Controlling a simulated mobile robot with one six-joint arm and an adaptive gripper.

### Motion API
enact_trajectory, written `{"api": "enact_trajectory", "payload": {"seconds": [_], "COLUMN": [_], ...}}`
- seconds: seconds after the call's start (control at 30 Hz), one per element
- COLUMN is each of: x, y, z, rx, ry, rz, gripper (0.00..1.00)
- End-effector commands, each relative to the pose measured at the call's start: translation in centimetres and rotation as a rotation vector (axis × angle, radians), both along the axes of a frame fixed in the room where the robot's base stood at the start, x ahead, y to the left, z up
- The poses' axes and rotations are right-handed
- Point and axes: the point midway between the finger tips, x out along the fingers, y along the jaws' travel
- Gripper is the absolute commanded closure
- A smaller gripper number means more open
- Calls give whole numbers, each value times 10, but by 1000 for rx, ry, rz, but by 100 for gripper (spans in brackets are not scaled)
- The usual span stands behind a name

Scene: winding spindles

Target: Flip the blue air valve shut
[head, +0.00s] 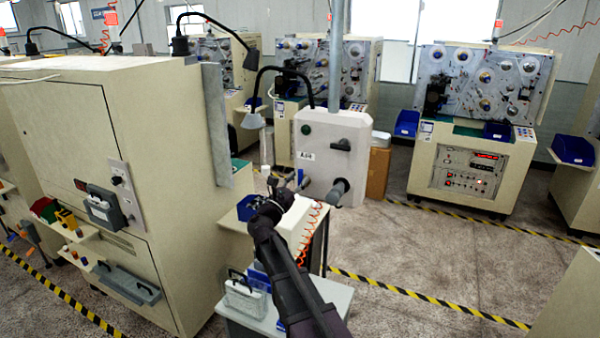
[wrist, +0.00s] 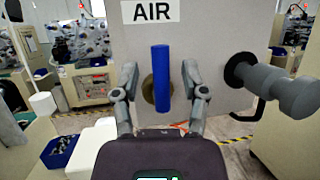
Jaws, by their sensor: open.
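The blue air valve handle (wrist: 162,75) stands upright, its long side vertical, in the wrist view. It sits in front of a round brass-coloured fitting on the pale panel (wrist: 215,45), below a white label reading AIR (wrist: 151,11). My gripper (wrist: 160,76) is open, with one finger on each side of the handle. Gaps show between the handle and both fingers. In the head view my gripper (head: 278,200) is at the lower left of the pale machine box (head: 335,135).
A grey spindle (wrist: 275,85) sticks out of the panel to the right of the valve, with a black handle beside it. A large cream cabinet (head: 70,130) stands left of my arm. Open floor (head: 400,265) lies to the right.

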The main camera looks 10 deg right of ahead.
Motion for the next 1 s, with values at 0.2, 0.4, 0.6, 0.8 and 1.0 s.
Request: {"api": "enact_trajectory", "payload": {"seconds": [0.2, 0.4, 0.6, 0.8, 1.0], "x": [9, 10, 10, 10, 10], "y": [-10, -11, -11, -11, -10], "z": [6, 6, 6, 6, 6], "rx": [-1, -1, -1, -1, -3], "ry": [1, 1, 1, 1, 1], "rz": [0, 1, 1, 1, 1], "gripper": [43, 43, 58, 100, 100]}}
